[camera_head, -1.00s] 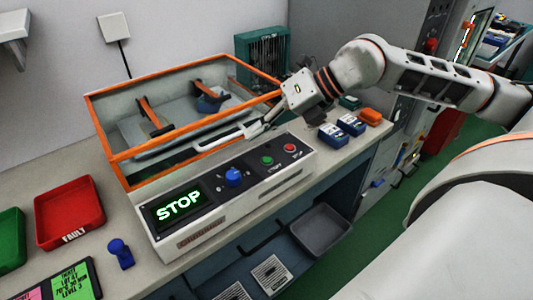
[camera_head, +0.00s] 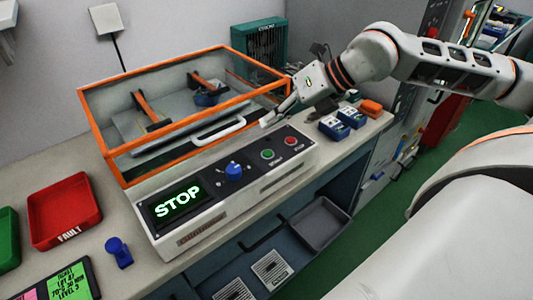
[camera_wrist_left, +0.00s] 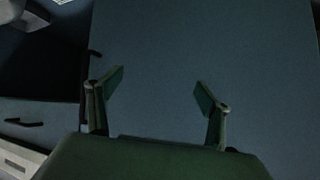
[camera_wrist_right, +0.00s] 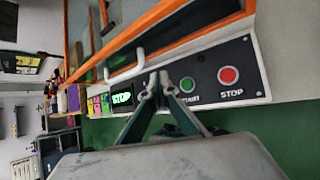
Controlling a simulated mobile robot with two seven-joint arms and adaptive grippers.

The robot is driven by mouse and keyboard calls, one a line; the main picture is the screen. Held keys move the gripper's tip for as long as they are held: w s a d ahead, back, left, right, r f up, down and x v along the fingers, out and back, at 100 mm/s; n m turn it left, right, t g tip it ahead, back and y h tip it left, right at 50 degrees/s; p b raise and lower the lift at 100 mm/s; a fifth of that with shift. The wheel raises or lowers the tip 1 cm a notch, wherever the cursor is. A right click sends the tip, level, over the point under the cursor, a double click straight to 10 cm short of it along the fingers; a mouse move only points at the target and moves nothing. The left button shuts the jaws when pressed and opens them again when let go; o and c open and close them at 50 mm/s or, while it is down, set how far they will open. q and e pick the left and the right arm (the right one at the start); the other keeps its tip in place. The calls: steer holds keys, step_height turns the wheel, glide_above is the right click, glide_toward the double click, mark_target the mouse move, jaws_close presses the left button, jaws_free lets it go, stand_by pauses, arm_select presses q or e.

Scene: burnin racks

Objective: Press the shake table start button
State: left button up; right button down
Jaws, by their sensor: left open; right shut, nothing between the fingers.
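The shake table's control box (camera_head: 213,210) stands on the bench with its display (camera_head: 178,203) reading STOP. A blue knob (camera_head: 233,171), a green start button (camera_head: 267,154) and a red stop button (camera_head: 292,142) are on its top. The green button also shows in the right wrist view (camera_wrist_right: 187,84), right of the fingertips. My right gripper (camera_head: 268,121) is shut and empty, above the box's back edge beside the white cover handle, apart from the green button. My left gripper (camera_wrist_left: 160,92) is open and empty, facing a dark blue-grey surface.
An orange-framed clear cover (camera_head: 125,163) stands closed behind the control box. A red fault tray (camera_head: 66,210) and a blue stamp-like object (camera_head: 119,252) are at left. Blue boxes (camera_head: 335,128) sit right of the box. A grey bin (camera_head: 318,222) is below the bench.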

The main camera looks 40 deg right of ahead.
steer(key=b, duration=0.2)
glide_above(271, 153)
step_height(271, 153, down, 5)
steer(key=shift+f, duration=0.1)
steer(key=shift+w+f+b, duration=0.1)
steer(key=shift+f+b, duration=0.25)
steer(key=shift+f, duration=0.1)
stand_by(1.0)
steer(key=shift+f+b, duration=0.4)
steer(key=shift+b, duration=0.05)
